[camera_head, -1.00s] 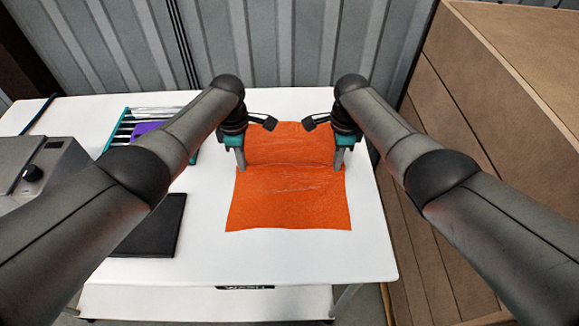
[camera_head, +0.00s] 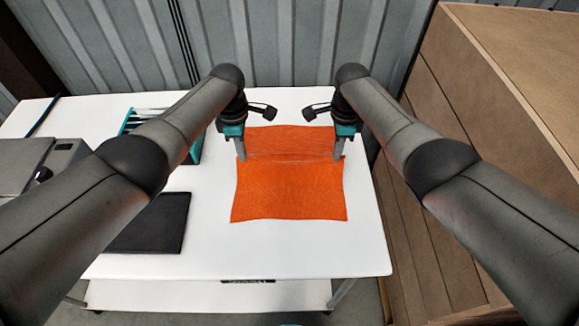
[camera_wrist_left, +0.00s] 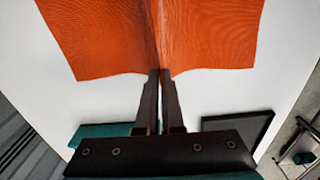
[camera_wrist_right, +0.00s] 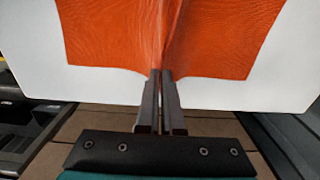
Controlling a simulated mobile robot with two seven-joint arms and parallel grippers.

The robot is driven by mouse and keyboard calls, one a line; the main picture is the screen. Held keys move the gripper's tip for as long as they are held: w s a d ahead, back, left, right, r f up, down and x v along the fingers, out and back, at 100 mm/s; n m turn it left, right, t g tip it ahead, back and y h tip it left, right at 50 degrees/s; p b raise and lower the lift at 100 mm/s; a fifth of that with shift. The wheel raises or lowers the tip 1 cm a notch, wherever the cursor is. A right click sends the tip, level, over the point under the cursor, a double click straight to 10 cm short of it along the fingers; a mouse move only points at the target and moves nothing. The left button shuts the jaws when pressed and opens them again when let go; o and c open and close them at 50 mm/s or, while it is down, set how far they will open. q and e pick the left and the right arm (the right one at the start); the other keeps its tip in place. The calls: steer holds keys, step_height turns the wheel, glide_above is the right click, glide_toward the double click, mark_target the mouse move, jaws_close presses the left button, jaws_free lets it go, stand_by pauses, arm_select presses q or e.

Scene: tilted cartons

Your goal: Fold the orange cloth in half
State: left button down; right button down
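The orange cloth (camera_head: 290,190) lies on the white table, with a crosswise ridge running between my two grippers. My left gripper (camera_head: 241,158) is at the cloth's left edge and my right gripper (camera_head: 338,158) at its right edge, both pointing down. In the left wrist view the fingers (camera_wrist_left: 160,73) are together on a pinched, raised fold of the cloth (camera_wrist_left: 110,40). In the right wrist view the fingers (camera_wrist_right: 161,73) likewise close on the fold of the cloth (camera_wrist_right: 110,35). The near part lies flat; the far part shows behind the ridge.
The white table (camera_head: 205,240) is clear around the cloth. A black flat pad (camera_head: 150,225) lies to the left, with a teal rack (camera_head: 130,120) behind it and a grey machine (camera_head: 30,160) further left. A large brown carton (camera_head: 500,130) stands close on the right.

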arm_select(q)
steer(key=shift+r, duration=0.1)
arm_select(e)
steer(key=shift+r, duration=0.15)
